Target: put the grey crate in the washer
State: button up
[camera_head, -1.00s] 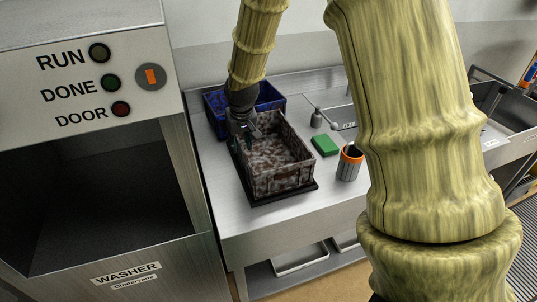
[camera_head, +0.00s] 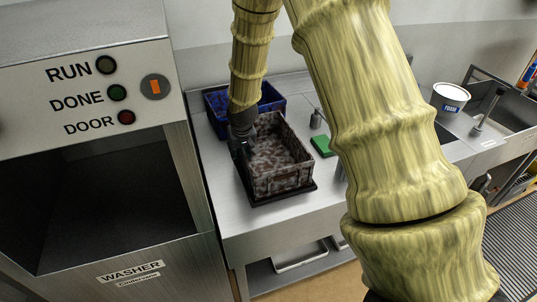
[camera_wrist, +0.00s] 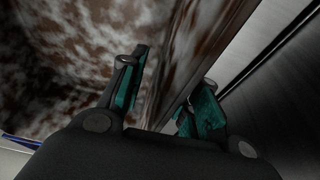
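The grey crate (camera_head: 284,181), mottled with brown, stands upright on a dark flat tray (camera_head: 258,201) on the steel counter. Its inside looks empty in the head view. My gripper (camera_head: 240,150) is at the crate's left wall, pointing down. In the wrist view my gripper (camera_wrist: 168,98) has its fingers apart, one inside the crate and one outside, with the crate wall (camera_wrist: 200,50) between them. I cannot tell whether either pad touches the wall. The washer (camera_head: 185,165) is at the left, its front opening uncovered and dark inside.
A blue crate (camera_head: 216,104) stands right behind the grey one. A green block (camera_head: 322,146) lies to its right. A white tub (camera_head: 450,97) stands near the sink at the far right. My arm hides part of the counter.

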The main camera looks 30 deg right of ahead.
jog(key=shift+f, duration=0.15)
jog(key=shift+c, duration=0.2)
grip_shut()
jog(key=shift+w, duration=0.1)
